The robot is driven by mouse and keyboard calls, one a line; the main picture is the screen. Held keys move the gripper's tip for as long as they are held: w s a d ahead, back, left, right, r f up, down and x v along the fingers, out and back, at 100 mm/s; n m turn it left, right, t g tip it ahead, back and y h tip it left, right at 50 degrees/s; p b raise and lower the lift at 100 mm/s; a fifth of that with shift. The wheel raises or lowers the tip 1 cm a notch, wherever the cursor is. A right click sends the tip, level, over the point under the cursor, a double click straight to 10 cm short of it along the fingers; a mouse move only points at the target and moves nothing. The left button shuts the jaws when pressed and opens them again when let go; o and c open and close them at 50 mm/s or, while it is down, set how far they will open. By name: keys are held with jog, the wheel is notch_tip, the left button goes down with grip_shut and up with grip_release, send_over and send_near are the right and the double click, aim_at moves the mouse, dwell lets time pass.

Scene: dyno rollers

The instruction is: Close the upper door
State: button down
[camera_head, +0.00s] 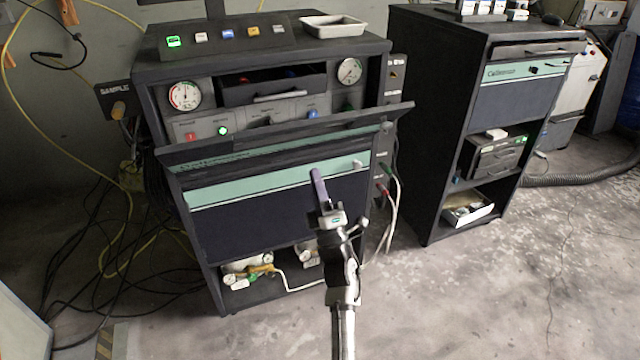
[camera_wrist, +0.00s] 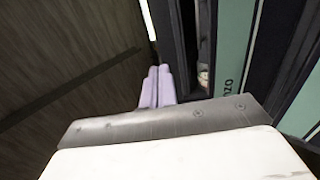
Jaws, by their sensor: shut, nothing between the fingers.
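The upper door (camera_head: 290,133) is a dark flap on the front of the left cabinet. It sticks out toward me and tilts open below the gauges, with a narrow teal strip under its edge. My gripper (camera_head: 316,176) is in front of the cabinet, just below the flap's outer edge in the head picture. Its two purple fingers are together and empty, as the wrist view also shows (camera_wrist: 157,86). In the wrist view a teal panel with lettering (camera_wrist: 232,50) lies to their right. I cannot tell whether the fingers touch the door.
An open drawer (camera_head: 272,88) sits between two round gauges above the flap. A wider teal strip (camera_head: 270,187) crosses the front below it. A shelf with valves is at the bottom. A second dark cabinet (camera_head: 430,130) stands right. Cables lie left; the floor at right front is clear.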

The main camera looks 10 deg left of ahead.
aim_at(302, 128)
jog(key=p+x, duration=0.3)
jog(key=x, duration=0.6)
jog(key=shift+w+a+r, duration=0.1)
jog(key=shift+w+r, duration=0.05)
jog(key=shift+w, duration=0.05)
jog(key=shift+r, duration=0.1)
jog(key=shift+w+a+r, duration=0.15)
jog(key=shift+g+h, duration=0.3)
jog(key=shift+g, duration=0.3)
jog(key=x, duration=0.3)
jog(key=p+x, duration=0.1)
jog(key=x, duration=0.2)
jog(key=shift+d+r, duration=0.2)
jog(key=shift+r, duration=0.3)
jog(key=w+a+r+g+h+p, duration=0.1)
jog(key=w+a+r, duration=0.3)
jog(key=w, duration=0.3)
jog(key=shift+w+a, duration=0.35)
jog(key=shift+a, duration=0.4)
jog(key=shift+s+f, duration=0.1)
